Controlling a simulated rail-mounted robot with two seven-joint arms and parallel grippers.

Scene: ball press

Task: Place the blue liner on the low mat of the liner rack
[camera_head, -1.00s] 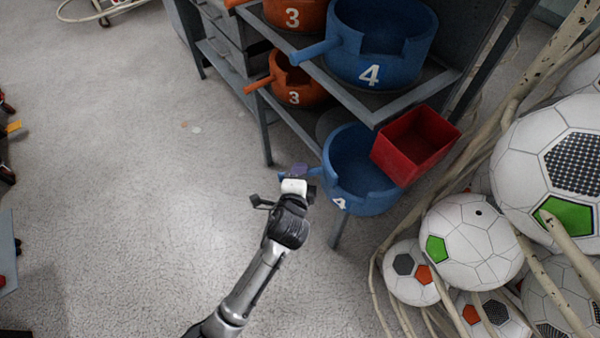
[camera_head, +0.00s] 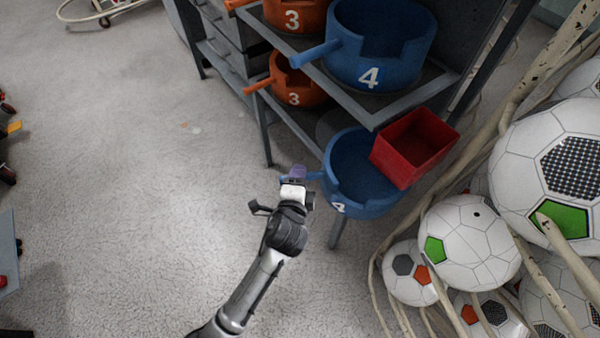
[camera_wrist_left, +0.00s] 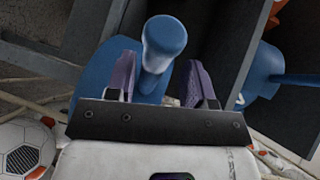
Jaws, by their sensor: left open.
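The low blue liner (camera_head: 350,180), marked 4, is at the right end of the liner rack (camera_head: 372,113), below the upper shelf. What lies under it is hidden, so I cannot see the low mat or whether the liner rests on it. Its handle points left towards my left gripper (camera_head: 296,172). In the left wrist view, the blue handle (camera_wrist_left: 163,42) shows between the two purple fingers of my left gripper (camera_wrist_left: 161,82), which are apart. Contact with the handle cannot be made out. My right gripper is not in view.
Another blue liner (camera_head: 375,50), also marked 4, is on the upper shelf. Orange liners (camera_head: 300,88) stand to the left. A red bin (camera_head: 415,145) overlaps the low liner's right side in view. Footballs (camera_head: 470,240) crowd the right.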

